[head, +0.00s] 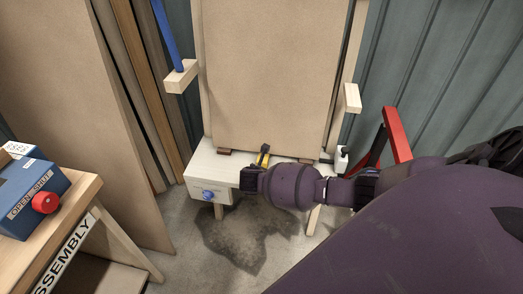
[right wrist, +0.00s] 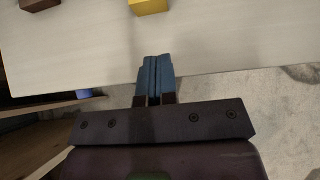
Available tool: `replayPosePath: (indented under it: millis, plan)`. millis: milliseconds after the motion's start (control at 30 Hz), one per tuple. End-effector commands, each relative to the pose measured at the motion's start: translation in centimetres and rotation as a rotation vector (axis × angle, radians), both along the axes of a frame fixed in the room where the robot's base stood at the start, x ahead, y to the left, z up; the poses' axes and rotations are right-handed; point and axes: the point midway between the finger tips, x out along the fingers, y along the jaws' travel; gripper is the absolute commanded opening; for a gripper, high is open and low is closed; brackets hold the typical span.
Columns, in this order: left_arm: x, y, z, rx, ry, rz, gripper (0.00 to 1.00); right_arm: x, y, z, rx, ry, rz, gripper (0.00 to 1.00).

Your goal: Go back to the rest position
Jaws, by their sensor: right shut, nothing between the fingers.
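My right arm (head: 290,187) comes in from the right in the head view and reaches across the front of a small pale bench (head: 228,162). Its dark wrist end hides part of the bench, and the fingertips are not clear there. In the right wrist view my right gripper (right wrist: 156,62) is shut, its two blue fingers together with nothing between them. The fingertips overlap the pale bench top (right wrist: 230,35) near its front edge. A yellow object (right wrist: 148,6) lies beyond them, apart from the fingers. It also shows in the head view (head: 264,152). My left gripper is not in view.
A large tan board (head: 270,75) stands upright at the back of the bench. The bench has a drawer with a blue knob (head: 208,195). A red frame (head: 397,135) stands right. A table with a blue box (head: 30,195) is at left.

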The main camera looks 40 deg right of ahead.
Motion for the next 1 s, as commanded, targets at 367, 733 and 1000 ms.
replayPosePath:
  millis: [367, 733, 1000]
  plan:
    - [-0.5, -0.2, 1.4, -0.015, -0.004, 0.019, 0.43, -2.8, 3.2, 4.6, -0.001, -0.002, 0.0, 0.0]
    - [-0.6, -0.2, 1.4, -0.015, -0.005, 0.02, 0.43, -3.3, 3.7, 5.0, 0.0, 0.0, -0.003, 0.0]
    - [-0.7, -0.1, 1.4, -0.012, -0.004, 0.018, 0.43, -2.3, 5.1, 5.1, 0.178, -0.168, -0.114, 0.0]
